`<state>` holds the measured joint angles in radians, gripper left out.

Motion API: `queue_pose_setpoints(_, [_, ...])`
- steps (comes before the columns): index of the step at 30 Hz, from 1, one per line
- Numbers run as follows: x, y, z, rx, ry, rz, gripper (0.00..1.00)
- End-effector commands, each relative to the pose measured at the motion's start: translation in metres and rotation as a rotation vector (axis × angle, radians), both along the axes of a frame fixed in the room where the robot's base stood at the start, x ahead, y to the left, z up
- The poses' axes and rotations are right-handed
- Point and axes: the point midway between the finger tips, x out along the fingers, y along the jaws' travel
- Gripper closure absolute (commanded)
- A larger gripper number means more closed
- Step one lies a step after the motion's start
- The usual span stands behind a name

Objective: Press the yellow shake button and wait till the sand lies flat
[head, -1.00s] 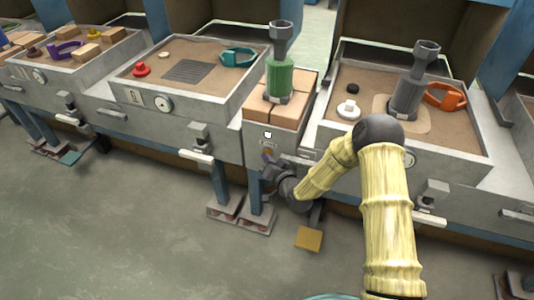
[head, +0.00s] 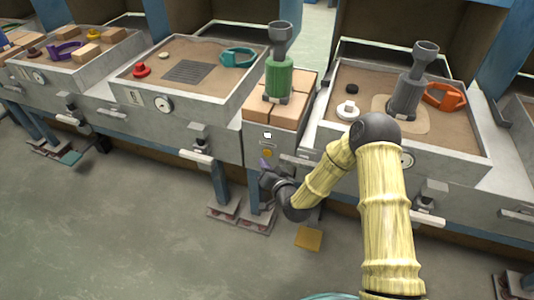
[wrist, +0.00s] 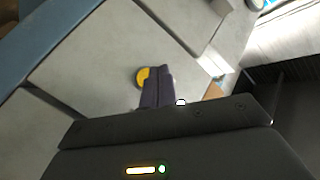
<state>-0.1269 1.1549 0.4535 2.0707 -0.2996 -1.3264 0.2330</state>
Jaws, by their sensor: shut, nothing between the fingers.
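The yellow button (head: 266,153) is on the grey front panel below the stack of tan bricks. It also shows in the wrist view (wrist: 143,76), partly covered by my fingers. My gripper (head: 264,164) is shut and empty, with its tips just below the button in the head view; the wrist view shows the closed fingers (wrist: 157,86) overlapping its right side. I cannot tell whether they touch it. Sand (head: 385,84) lies in the right box around a grey canister (head: 407,97), with a paler patch at its foot. Sand (head: 208,53) also lies in the left box.
A green canister (head: 279,78) stands on the bricks (head: 257,110). An orange clamp (head: 445,96) and a white knob (head: 348,109) are in the right box. White handles (head: 196,157) stick out along the fronts. Pedals (head: 309,238) sit low, above open floor.

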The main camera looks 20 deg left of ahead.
Motion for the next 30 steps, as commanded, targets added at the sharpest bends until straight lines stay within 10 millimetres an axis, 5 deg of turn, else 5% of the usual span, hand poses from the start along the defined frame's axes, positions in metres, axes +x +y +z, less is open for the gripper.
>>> queue_pose_setpoints(11, [-0.029,0.003,0.0,0.0,0.002,0.001,1.0])
queue_pose_setpoints(30, [-0.03,0.003,0.0,0.0,0.001,0.001,1.0])
